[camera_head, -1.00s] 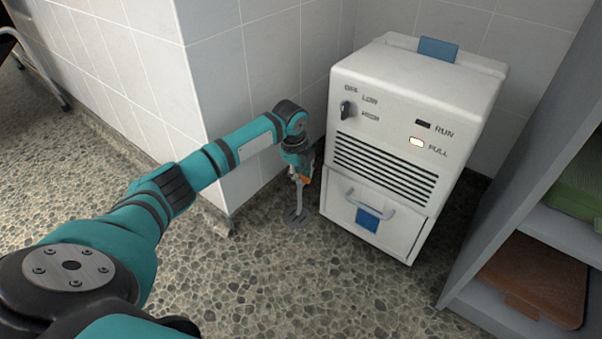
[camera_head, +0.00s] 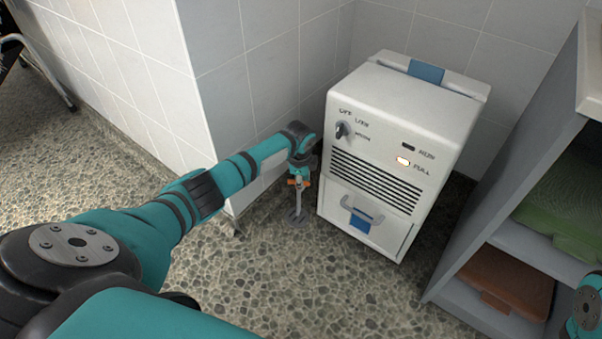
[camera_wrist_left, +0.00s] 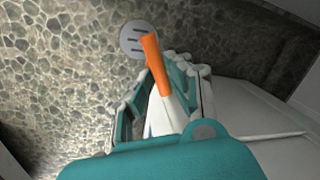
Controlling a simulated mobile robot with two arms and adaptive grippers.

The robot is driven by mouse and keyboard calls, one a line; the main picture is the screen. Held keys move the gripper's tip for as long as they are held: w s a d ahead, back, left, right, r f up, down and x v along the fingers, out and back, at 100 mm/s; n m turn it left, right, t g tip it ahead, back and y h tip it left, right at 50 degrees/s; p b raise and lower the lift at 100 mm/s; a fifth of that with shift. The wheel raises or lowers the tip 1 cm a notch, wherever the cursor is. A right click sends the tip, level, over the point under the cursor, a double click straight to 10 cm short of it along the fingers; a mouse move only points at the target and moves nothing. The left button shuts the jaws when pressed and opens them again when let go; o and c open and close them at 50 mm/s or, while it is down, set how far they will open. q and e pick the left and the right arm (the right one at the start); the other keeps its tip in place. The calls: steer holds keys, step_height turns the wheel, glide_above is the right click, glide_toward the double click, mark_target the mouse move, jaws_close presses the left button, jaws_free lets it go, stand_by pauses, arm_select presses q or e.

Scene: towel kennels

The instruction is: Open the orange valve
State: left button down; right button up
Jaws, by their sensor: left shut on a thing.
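The orange valve (camera_head: 305,183) is a small bright handle on a thin pale upright pipe (camera_head: 298,203), beside the white machine. The pipe stands over a round grey floor drain (camera_head: 296,221). My left gripper (camera_head: 299,178) points down at the valve and is shut on its handle. Orange shows on both sides of the gripper in the head view. In the left wrist view the orange handle (camera_wrist_left: 155,62) is a bar that sticks out past the fingers of my gripper (camera_wrist_left: 160,88), with the slotted drain (camera_wrist_left: 137,40) beyond. The fingers hide part of the handle. My right gripper is out of view.
The white machine (camera_head: 400,105) with a knob (camera_head: 342,130), lit lamp (camera_head: 403,161) and front drawer (camera_head: 365,215) stands close right of the valve. A tiled wall corner (camera_head: 205,100) is close left. A grey shelf (camera_head: 455,290) with folded towels stands at right. Pebbled floor in front is clear.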

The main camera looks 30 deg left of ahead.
arm_select(q)
steer(key=shift+n+p, duration=0.3)
steer(key=shift+n, duration=0.1)
steer(key=c, duration=1.3)
jaws_free()
steer(key=shift+r, duration=0.1)
steer(key=r, duration=0.4)
steer(key=s+r, duration=0.1)
steer(key=r, duration=0.2)
steer(key=s+d+r, duration=0.1)
steer(key=r, duration=0.3)
steer(key=shift+d+r, duration=0.1)
steer(key=shift+r, duration=0.2)
